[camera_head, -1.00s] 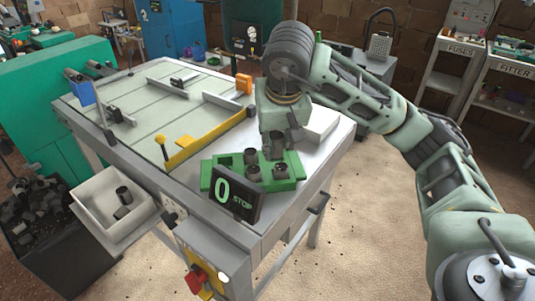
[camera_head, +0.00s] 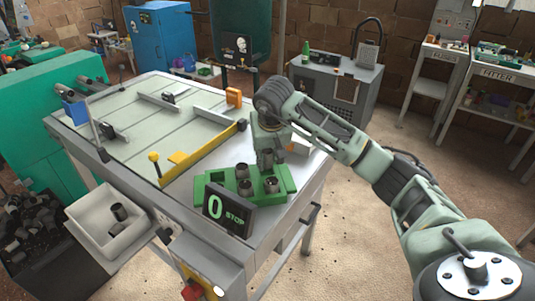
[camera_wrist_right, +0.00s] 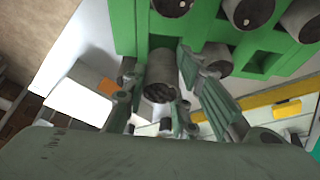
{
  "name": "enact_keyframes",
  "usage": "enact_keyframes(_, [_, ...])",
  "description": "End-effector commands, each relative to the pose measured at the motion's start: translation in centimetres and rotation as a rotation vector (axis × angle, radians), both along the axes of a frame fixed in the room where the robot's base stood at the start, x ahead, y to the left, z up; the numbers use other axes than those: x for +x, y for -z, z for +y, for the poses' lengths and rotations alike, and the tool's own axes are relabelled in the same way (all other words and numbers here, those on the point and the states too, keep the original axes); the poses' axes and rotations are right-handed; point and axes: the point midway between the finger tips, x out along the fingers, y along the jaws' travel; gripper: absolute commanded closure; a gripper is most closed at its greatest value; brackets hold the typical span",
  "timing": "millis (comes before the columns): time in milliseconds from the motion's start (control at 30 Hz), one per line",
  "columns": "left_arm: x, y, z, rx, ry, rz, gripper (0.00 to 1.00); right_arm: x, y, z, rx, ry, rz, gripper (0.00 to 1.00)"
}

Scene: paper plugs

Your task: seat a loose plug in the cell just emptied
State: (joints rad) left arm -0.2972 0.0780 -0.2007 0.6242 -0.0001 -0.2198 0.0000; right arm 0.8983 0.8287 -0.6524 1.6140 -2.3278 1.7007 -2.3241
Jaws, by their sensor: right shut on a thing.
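The green plug rack (camera_head: 288,178) lies at the table's near right corner, with several dark grey cylindrical plugs in and around its cells. My right gripper (camera_head: 266,164) points down at the rack's far right side. In the right wrist view its fingers (camera_wrist_right: 165,90) are shut on a dark plug (camera_wrist_right: 160,78), close to the edge of the rack (camera_wrist_right: 122,20). I cannot tell whether this plug is inside a cell or just above one. Other plugs (camera_wrist_right: 248,10) stand beside it in the rack. Square empty cells also show. My left gripper is out of view.
A display (camera_head: 228,211) reading 0 STOP stands before the rack. A white bin (camera_head: 75,222) with loose plugs hangs at the table's left front. A yellow bar (camera_head: 200,155) lies behind the rack, and a white box (camera_head: 303,145) stands right of the gripper.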

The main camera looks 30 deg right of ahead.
Motion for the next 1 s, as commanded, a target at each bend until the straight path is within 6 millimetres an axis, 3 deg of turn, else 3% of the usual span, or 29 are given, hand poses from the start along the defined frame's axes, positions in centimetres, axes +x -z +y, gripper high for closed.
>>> enact_keyframes(100, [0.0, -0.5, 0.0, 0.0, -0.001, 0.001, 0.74, 0.0, 0.9, 0.0, 0.001, 0.001, 0.001, 0.98])
enact_keyframes(867, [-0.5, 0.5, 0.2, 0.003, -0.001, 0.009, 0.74, 0.0, 2.2, 0.0, 0.0, 0.001, -0.002, 0.98])
enact_keyframes(900, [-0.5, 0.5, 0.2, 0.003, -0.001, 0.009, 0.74, 0.0, 2.2, 0.0, 0.001, 0.001, -0.001, 0.72])
enact_keyframes(1000, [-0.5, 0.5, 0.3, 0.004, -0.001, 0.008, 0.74, 0.0, 2.2, 0.0, 0.001, 0.001, -0.001, 0.63])
